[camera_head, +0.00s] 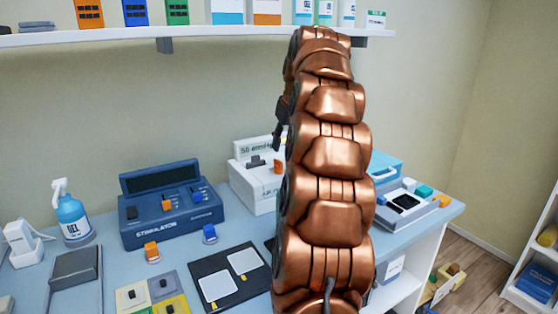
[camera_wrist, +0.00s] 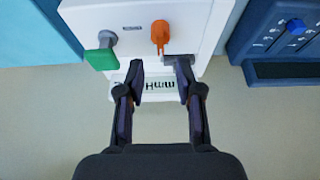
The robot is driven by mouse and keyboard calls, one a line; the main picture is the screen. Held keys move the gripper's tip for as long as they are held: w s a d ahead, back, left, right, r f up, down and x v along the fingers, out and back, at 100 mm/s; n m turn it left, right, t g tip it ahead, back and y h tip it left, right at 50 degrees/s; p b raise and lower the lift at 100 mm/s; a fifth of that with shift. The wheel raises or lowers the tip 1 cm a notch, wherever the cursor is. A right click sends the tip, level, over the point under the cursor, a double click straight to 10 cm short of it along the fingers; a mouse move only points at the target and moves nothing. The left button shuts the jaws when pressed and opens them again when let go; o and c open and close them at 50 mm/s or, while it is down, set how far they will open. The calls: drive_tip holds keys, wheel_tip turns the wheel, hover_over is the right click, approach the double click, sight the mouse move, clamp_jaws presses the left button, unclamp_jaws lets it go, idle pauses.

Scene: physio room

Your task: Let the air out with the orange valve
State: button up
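The white pressure unit (camera_head: 253,190) stands at the back of the bench, partly hidden by my arm. Its display (camera_head: 258,146) seems to read 56 mmHg. The orange valve (camera_wrist: 160,36) sits on its face; in the head view it is a small orange patch (camera_head: 278,167) beside my arm. A green-ended lever (camera_wrist: 102,57) and a grey part (camera_wrist: 178,61) flank it in the wrist view. My gripper (camera_wrist: 158,70) is open and empty, its fingertips short of the orange valve. The right fingertip is close to the grey part; I cannot tell whether they touch.
A dark blue stimulator (camera_head: 170,212) stands left of the unit. A gel bottle (camera_head: 72,212) is farther left. A shelf (camera_head: 120,35) with boxes runs above. A black panel with white pads (camera_head: 233,278) lies in front. A grey tray (camera_head: 410,205) is at the right.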

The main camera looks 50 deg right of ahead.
sight(279, 161)
drive_tip(key=x, duration=0.6)
drive_tip(key=shift+w+f, duration=0.1)
drive_tip(key=shift+f, duration=0.3)
clamp_jaws()
